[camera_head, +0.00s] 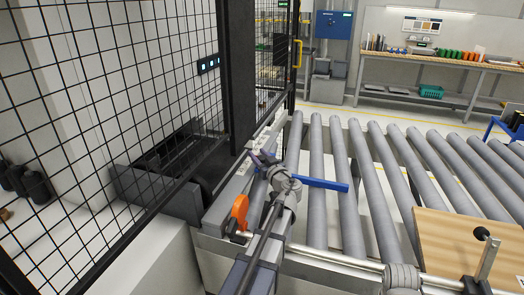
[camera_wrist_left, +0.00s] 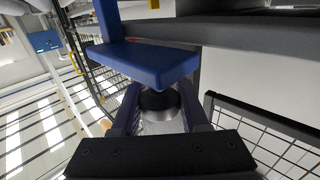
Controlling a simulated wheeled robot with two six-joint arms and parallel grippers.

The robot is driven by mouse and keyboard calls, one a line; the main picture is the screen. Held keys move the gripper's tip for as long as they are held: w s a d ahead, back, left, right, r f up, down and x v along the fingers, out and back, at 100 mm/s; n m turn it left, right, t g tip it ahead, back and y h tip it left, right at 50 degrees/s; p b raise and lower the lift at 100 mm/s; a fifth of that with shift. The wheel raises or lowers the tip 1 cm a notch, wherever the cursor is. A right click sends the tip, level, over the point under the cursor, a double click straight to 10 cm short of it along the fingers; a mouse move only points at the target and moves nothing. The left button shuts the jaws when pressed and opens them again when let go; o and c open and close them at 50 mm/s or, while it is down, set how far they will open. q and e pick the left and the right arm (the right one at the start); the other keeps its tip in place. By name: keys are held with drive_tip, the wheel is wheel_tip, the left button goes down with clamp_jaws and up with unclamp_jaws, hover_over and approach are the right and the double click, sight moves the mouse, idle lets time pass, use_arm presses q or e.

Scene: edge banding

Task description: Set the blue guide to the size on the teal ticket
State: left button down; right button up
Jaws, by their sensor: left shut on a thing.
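The blue guide (camera_head: 322,184) is a bar reaching right over the rollers in the head view. In the left wrist view the blue guide (camera_wrist_left: 145,62) is a flat blue block with an upright part, just beyond my fingers. My left gripper (camera_head: 262,160) is at the guide's left end, small and partly hidden by its own wrist. In the left wrist view my left gripper (camera_wrist_left: 160,112) is shut on a dark round knob (camera_wrist_left: 158,100) with a metal base below it. I cannot make out a teal ticket. My right gripper's fingers cannot be told apart at the lower right.
An orange part (camera_head: 239,212) stands beside my left arm. Black mesh fencing (camera_head: 85,110) and a dark post with a small lit display (camera_head: 208,64) stand at left. A wooden panel (camera_head: 450,240) lies on the rollers (camera_head: 375,180) at right. A stocked bench (camera_head: 440,65) is behind.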

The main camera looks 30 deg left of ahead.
use_arm(q)
drive_tip(key=shift+c, duration=2.2)
unclamp_jaws()
drive_tip(key=v, duration=0.7)
drive_tip(key=shift+s+d, duration=0.2)
drive_tip(key=shift+d, duration=0.1)
drive_tip(key=shift+f, duration=0.1)
